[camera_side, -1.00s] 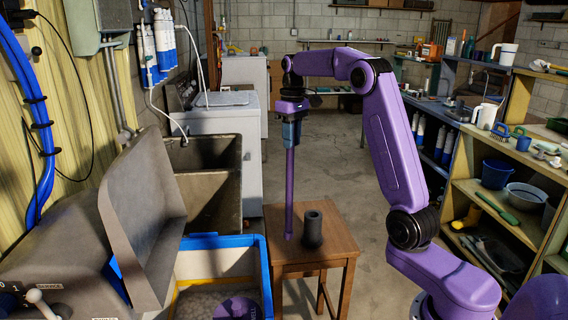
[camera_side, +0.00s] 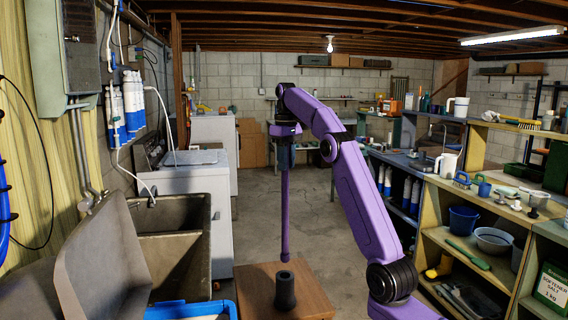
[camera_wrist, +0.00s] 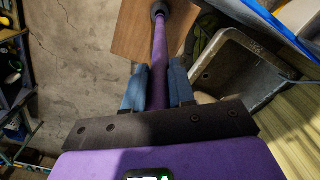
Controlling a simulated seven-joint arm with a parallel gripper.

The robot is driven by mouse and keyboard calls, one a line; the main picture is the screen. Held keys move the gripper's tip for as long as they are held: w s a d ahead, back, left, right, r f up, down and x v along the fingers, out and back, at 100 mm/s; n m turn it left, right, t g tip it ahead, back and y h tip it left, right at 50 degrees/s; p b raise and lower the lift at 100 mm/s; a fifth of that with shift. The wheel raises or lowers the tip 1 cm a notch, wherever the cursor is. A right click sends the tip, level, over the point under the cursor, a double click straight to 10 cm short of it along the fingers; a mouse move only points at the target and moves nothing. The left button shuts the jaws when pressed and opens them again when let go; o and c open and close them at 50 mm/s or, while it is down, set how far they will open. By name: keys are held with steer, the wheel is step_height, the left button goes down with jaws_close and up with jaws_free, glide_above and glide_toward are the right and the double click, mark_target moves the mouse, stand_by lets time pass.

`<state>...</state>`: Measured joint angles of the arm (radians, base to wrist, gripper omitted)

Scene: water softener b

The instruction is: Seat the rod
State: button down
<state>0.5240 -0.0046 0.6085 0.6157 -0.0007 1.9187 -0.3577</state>
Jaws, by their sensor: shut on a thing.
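A long purple rod (camera_side: 285,210) hangs upright from my gripper (camera_side: 286,155). Its lower end is just above a short dark upright holder (camera_side: 284,292) in the side view, with a small gap seen between them. The holder stands on a small wooden table (camera_side: 252,283). In the wrist view the blue-grey fingers of my gripper (camera_wrist: 158,88) are shut on the rod (camera_wrist: 160,50). The rod's far end overlaps the dark ring of the holder (camera_wrist: 157,7) there, so its exact alignment in depth is unclear.
A deep utility sink (camera_side: 170,245) and a blue-rimmed bin (camera_side: 190,308) are left of the table. Shelves with buckets (camera_side: 463,220) stand at the right. Open concrete floor (camera_side: 330,225) lies behind the table.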

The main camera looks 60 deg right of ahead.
steer(key=shift+f, duration=2.25)
step_height(320, 180, down, 11)
stand_by(3.6)
steer(key=c, duration=0.9)
jaws_free()
steer(key=shift+o, duration=0.2)
step_height(320, 180, up, 12)
